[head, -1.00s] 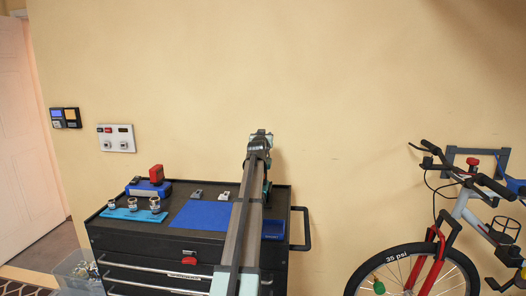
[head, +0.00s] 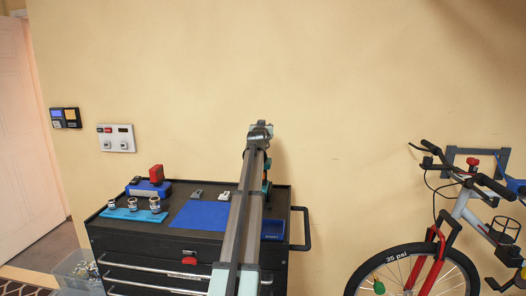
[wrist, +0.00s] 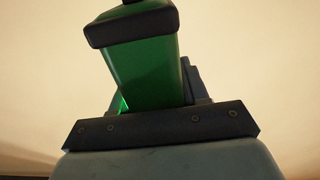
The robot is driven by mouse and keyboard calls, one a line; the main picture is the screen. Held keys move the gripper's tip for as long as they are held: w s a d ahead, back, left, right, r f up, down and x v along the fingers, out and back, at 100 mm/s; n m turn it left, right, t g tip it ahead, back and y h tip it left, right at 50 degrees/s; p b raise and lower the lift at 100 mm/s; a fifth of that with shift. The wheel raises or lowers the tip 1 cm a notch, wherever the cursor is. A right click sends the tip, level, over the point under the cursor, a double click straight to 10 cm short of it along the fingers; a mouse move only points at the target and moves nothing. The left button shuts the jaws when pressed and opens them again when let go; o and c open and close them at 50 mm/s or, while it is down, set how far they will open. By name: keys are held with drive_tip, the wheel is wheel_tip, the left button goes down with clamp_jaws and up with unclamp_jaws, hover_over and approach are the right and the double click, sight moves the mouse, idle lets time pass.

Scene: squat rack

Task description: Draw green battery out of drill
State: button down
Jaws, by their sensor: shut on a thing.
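A green block with a dark band across its upper end, apparently the green battery (wrist: 145,72), fills the middle of the wrist view. My gripper (wrist: 160,125) shows below it as a dark bar with screws on a pale body, and is shut on the block. The block is tilted a little. I cannot make out the drill in the wrist view, nor whether the battery is still joined to it. In the head view my arm hides most of the gripper's area; only small orange and teal bits show at its right edge, too small to identify.
A black tool chest (head: 180,222) carries a blue mat (head: 200,214), a blue tray (head: 272,230), a light-blue holder with several metal pieces (head: 133,214), and a red item on a blue block (head: 150,187). A bicycle (head: 440,240) stands right. Plain wall lies behind.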

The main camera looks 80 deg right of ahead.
drive_tip(key=shift+r, duration=2.2)
